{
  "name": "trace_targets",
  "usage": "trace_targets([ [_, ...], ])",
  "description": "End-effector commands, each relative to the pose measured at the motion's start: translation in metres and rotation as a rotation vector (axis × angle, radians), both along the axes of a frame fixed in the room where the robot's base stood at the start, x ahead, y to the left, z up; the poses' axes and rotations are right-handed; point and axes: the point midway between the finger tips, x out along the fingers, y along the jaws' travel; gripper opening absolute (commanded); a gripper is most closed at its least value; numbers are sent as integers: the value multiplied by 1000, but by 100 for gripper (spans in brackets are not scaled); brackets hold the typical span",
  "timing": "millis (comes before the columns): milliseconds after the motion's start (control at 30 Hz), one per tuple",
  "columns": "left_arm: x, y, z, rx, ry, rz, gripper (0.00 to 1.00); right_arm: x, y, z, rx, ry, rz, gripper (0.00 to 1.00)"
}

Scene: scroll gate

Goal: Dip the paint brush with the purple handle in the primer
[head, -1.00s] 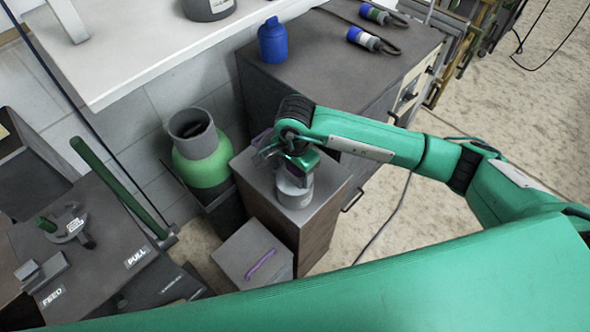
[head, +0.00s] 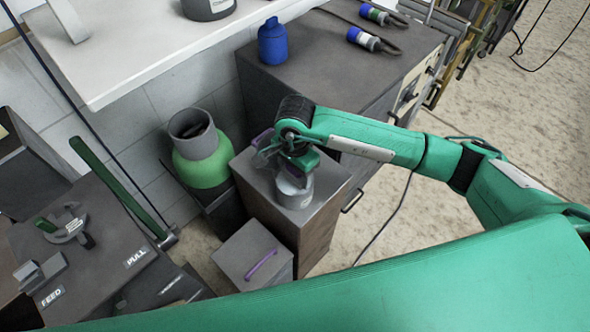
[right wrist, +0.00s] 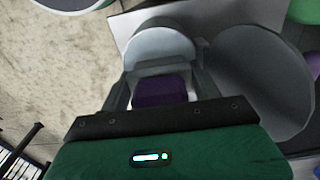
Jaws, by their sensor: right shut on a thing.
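My right gripper (head: 296,160) is over a light grey can (head: 294,190) on top of a grey pedestal cabinet. It is shut on a purple handle, seen between the fingers in the right wrist view (right wrist: 160,91). The brush's lower end is hidden, so I cannot tell whether it is inside the can. In the right wrist view the pale round can (right wrist: 158,46) lies just beyond the fingertips. Whether the can holds primer cannot be read. My left gripper is not in view.
The pedestal (head: 325,187) has a purple item (head: 262,138) at its back corner. A lower grey box (head: 250,248) with a purple handle stands in front. A green and grey container (head: 202,160) is to the left. A dark cabinet (head: 340,50) with a blue bottle (head: 272,42) stands behind.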

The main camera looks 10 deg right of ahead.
Motion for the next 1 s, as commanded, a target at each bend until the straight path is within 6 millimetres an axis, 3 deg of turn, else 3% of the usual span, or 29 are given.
trace_targets([
  [167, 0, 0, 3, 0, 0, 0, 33, -2, 0, 4, -2, 5, 1, 45],
  [1000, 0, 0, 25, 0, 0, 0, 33, -1, 0, 70, -1, 2, 1, 45],
])
